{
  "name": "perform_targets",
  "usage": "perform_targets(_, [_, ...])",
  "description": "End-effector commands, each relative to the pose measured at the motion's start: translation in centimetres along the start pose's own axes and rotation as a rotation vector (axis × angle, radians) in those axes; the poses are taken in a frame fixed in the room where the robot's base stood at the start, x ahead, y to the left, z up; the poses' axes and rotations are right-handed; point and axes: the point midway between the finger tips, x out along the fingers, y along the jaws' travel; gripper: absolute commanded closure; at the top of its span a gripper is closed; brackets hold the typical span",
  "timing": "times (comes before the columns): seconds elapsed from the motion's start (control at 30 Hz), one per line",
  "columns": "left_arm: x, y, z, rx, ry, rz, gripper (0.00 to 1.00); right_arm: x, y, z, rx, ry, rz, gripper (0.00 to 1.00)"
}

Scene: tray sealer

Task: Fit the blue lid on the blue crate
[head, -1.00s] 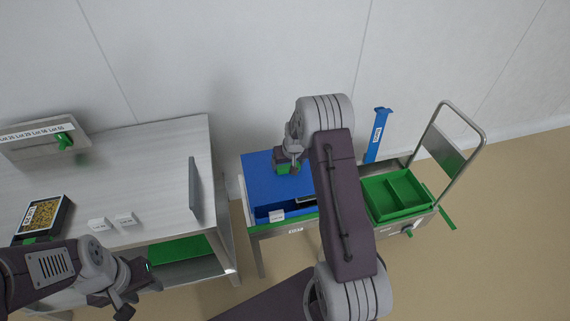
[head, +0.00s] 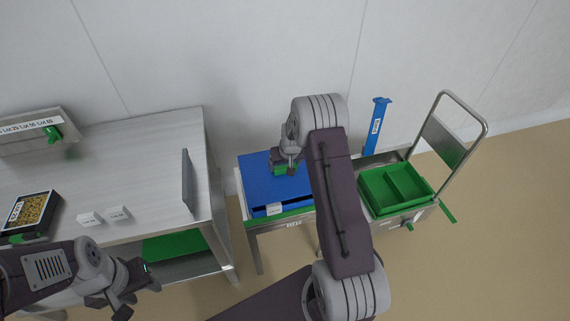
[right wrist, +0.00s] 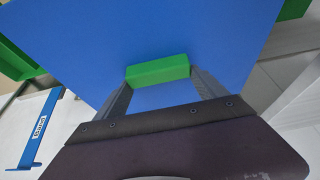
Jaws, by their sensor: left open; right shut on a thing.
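The blue lid (head: 262,180) is over the blue crate (head: 296,211) on the small stand in the middle of the head view. Its front edge lies close to the crate's front wall; I cannot tell whether it is seated or slightly raised. My right gripper (head: 287,168) is shut on the lid's green handle, which also shows between the fingers in the right wrist view (right wrist: 158,71). My right arm hides the right part of the lid and crate. My left gripper (head: 136,286) is open and empty, low at the left, in front of the grey table.
The grey table (head: 140,160) at left holds an upright panel (head: 188,181), two white cards and a black tray of food (head: 35,212). A green divided crate (head: 397,190) sits on a trolley at right. A blue post (head: 376,125) stands behind.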

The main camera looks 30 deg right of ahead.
Motion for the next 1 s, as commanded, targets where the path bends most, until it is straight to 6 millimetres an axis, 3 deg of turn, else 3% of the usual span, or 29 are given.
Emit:
perform_targets(0.93, [0.1,0.0,0.01,0.0,0.0,0.0,0.57,0.31,0.0,0.18,0.0,0.001,0.0,0.7])
perform_targets(0.97, [0.1,0.0,0.01,0.0,0.0,0.0,0.57,0.31,0.0,0.18,0.0,0.001,0.0,0.16])
perform_targets(1.0, [0.1,0.0,0.01,0.0,0.0,0.0,0.57,0.3,0.0,0.18,0.0,0.001,0.0,0.05])
